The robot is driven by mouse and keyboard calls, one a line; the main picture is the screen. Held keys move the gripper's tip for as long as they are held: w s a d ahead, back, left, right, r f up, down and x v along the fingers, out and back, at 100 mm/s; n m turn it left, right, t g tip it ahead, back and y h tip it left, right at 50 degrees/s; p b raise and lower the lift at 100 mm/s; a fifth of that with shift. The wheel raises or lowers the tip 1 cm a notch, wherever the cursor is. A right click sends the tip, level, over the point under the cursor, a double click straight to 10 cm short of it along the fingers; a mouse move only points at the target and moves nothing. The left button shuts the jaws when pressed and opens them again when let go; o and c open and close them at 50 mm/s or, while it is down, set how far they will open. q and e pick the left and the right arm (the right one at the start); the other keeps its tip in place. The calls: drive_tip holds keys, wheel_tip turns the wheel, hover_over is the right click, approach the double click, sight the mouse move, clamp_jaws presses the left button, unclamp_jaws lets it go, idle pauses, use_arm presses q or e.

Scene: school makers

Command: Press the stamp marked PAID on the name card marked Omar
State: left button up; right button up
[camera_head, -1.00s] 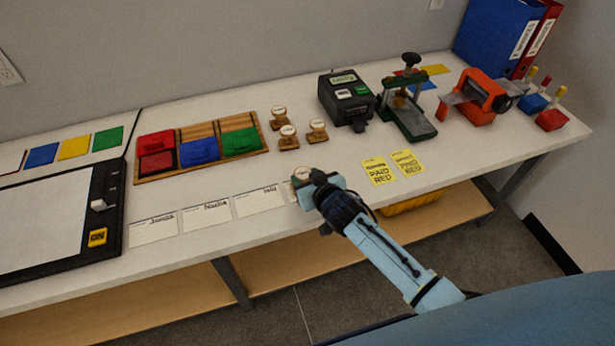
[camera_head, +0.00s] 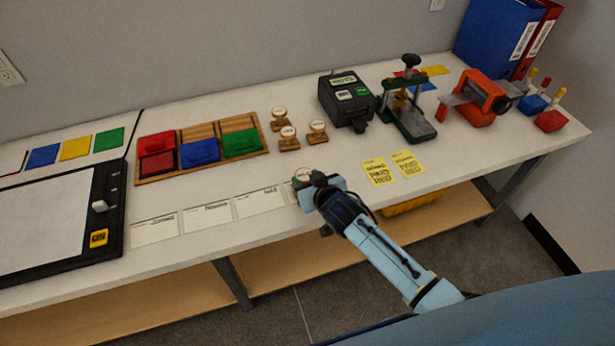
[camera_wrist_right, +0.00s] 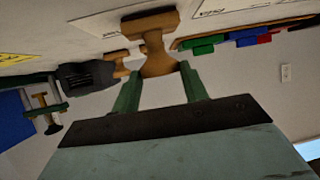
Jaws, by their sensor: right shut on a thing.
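My right gripper (camera_head: 312,186) is shut on a wooden stamp with a round white top (camera_head: 302,174). In the right wrist view the two green fingers (camera_wrist_right: 160,78) grip the stamp's handle, and its flat wooden base (camera_wrist_right: 150,22) is over a white card (camera_wrist_right: 106,20). I cannot tell whether the base touches the card. The stamp's label is not readable. In the head view a row of white name cards (camera_head: 207,219) lies along the front of the table; the rightmost card (camera_head: 291,193) is mostly hidden by the gripper. I cannot read Omar on any card. My left gripper is not in view.
Several things stand behind: three other stamps (camera_head: 289,143), a wooden tray (camera_head: 200,129) of ink pads, a black device (camera_head: 346,100), a green press (camera_head: 408,118) and an orange machine (camera_head: 483,100). Two yellow sheets (camera_head: 378,172) lie right of the gripper.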

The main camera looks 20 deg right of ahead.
drive_tip(key=shift+r+p, duration=1.9)
drive_tip(key=shift+r, duration=0.4)
